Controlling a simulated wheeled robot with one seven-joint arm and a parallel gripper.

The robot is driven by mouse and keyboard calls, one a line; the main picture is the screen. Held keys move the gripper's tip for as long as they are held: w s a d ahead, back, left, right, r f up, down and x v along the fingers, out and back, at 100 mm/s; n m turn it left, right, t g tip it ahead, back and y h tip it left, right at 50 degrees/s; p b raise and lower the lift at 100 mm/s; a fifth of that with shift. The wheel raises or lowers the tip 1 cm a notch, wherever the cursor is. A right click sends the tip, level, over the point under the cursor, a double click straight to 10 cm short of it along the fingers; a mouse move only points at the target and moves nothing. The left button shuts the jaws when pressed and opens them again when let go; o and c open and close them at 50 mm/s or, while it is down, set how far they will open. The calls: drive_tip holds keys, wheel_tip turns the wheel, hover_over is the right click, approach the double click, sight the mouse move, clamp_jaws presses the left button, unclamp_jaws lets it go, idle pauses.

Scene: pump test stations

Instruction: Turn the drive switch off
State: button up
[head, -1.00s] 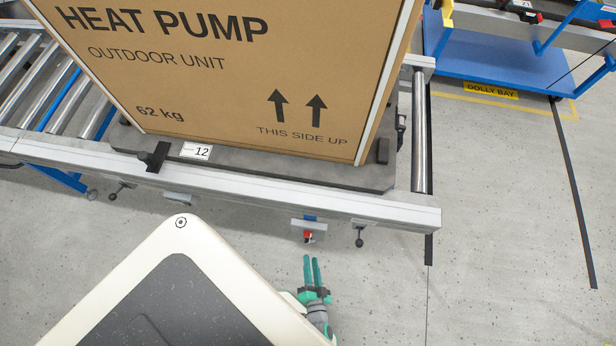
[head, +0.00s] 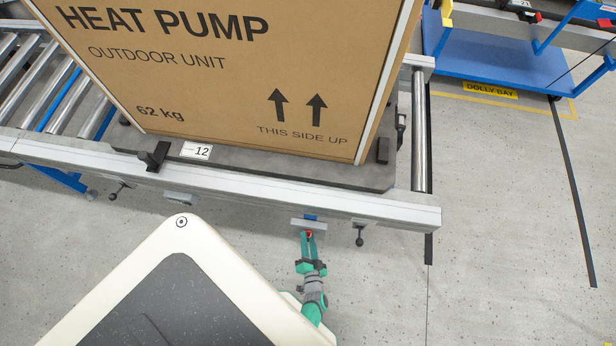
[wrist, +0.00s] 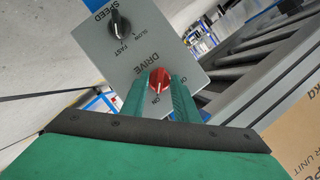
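The drive switch is a red knob (wrist: 159,80) on a grey panel (wrist: 125,52) marked DRIVE, with ON lettering below it in the wrist view. A light mark shows on the knob, but I cannot tell for sure which setting it points at. In the head view the knob (head: 309,234) shows small at the fingertips, below the conveyor's front rail. My gripper (head: 308,240) reaches up to the panel. Its green fingers (wrist: 159,92) stand on either side of the knob, looking parted; any contact with the knob is hard to make out.
A black speed knob (wrist: 119,22) sits on the same panel. A small black-knobbed lever (head: 360,240) hangs right of my gripper. A large heat pump carton (head: 230,75) stands on the roller conveyor (head: 240,190) above. Open floor (head: 500,220) lies to the right.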

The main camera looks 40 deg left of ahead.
drive_tip(key=shift+w, duration=0.15)
clamp_jaws()
drive_tip(key=shift+d, duration=0.1)
drive_tip(key=shift+s+a+n+t+h, duration=0.15)
drive_tip(key=shift+n+t+h, duration=0.55)
drive_tip(key=shift+n+h, duration=0.95)
drive_tip(key=shift+s+a+n+t+h, duration=0.2)
drive_tip(key=shift+n+t+h, duration=0.55)
drive_tip(key=shift+n, duration=1.75)
drive_tip(key=shift+a+n+t+h, duration=0.25)
drive_tip(key=shift+n+t+h, duration=0.4)
drive_tip(key=shift+n+h, duration=1)
drive_tip(key=shift+n+y, duration=0.45)
drive_tip(key=shift+n, duration=0.05)
unclamp_jaws()
